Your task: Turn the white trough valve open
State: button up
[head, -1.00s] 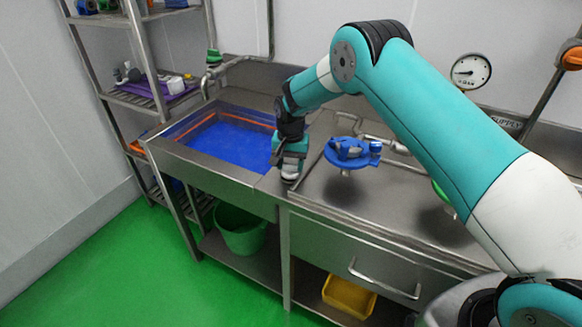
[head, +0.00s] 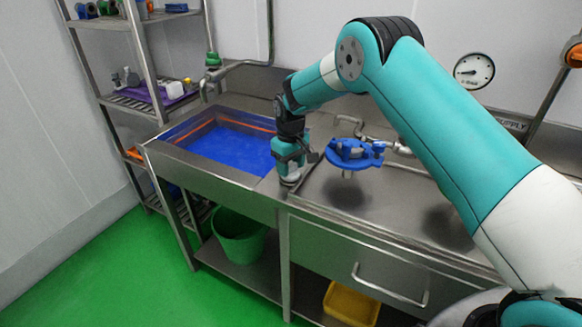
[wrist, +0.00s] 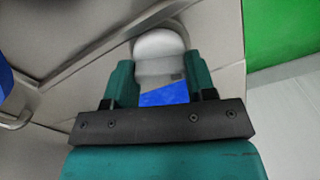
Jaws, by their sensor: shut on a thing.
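The white trough valve (wrist: 160,45) is a rounded white knob in the wrist view, between the two teal fingers of my gripper (wrist: 160,68). My gripper is shut on it. In the head view my gripper (head: 290,172) points down at the edge between the trough and the counter, with a pale part of the valve (head: 291,179) just below. The fingers hide most of the valve, and I cannot tell how far it is turned. The steel trough (head: 205,174) with its blue inside lies left of my gripper.
A blue round fitting (head: 352,153) stands over the counter (head: 385,208) right of my gripper. A tap (head: 228,68) reaches over the trough. A pressure gauge (head: 474,71) is on the wall. A green bucket (head: 239,238) and yellow tray (head: 350,303) sit below. Shelves stand left.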

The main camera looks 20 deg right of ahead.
aim_at(290, 165)
jog(key=n, duration=0.3)
jog(key=shift+n, duration=0.3)
dwell(0.5)
jog(key=o, duration=0.9)
jog(key=shift+r+b, duration=1.2)
jog(key=shift+r, duration=7.55)
